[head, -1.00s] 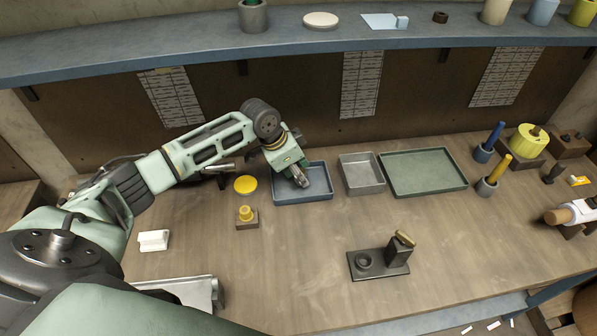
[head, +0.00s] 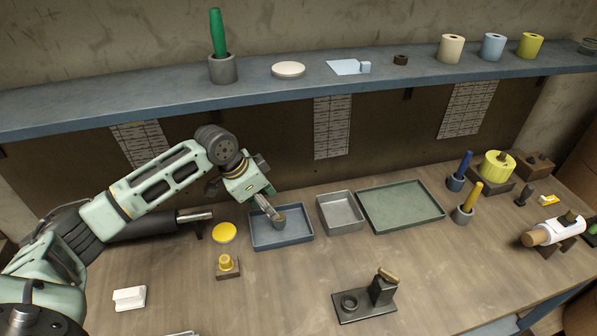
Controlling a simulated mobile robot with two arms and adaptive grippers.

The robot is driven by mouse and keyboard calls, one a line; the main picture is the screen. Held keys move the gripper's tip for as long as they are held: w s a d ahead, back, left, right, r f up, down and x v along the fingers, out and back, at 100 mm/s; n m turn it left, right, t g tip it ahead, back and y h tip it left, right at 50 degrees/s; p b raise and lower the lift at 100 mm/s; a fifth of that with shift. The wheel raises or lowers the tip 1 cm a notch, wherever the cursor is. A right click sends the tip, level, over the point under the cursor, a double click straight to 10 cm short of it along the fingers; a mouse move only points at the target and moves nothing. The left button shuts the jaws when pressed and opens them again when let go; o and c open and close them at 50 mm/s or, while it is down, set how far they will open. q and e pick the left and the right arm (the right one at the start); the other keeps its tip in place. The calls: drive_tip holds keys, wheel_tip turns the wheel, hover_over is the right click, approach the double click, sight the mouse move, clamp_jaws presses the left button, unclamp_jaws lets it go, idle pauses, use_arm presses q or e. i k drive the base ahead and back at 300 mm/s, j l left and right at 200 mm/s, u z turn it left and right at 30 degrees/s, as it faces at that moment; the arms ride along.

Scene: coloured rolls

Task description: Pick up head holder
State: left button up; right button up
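My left gripper (head: 270,209) hangs over the blue-grey tray (head: 301,236), its fingers pointing down and to the right. A small grey-brown round piece (head: 279,221) is at its fingertips, low in the tray. I cannot tell whether the fingers are closed on this piece or only beside it. I cannot tell for sure which thing is the head holder. A dark stand (head: 350,318) with a ring and an upright block stands alone at the front of the table. My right gripper is not in view.
A grey metal tray (head: 342,228) and a green tray (head: 402,205) stand right of the blue-grey one. A yellow disc (head: 224,232), a small block with a yellow knob (head: 228,273) and a white block (head: 129,300) are left. The table's front middle is mostly clear.

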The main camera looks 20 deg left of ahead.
sight(376, 300)
drive_tip(key=k+l, duration=0.7)
drive_tip(key=k, duration=0.2)
drive_tip(key=k+l, duration=0.75)
drive_tip(key=k, duration=0.1)
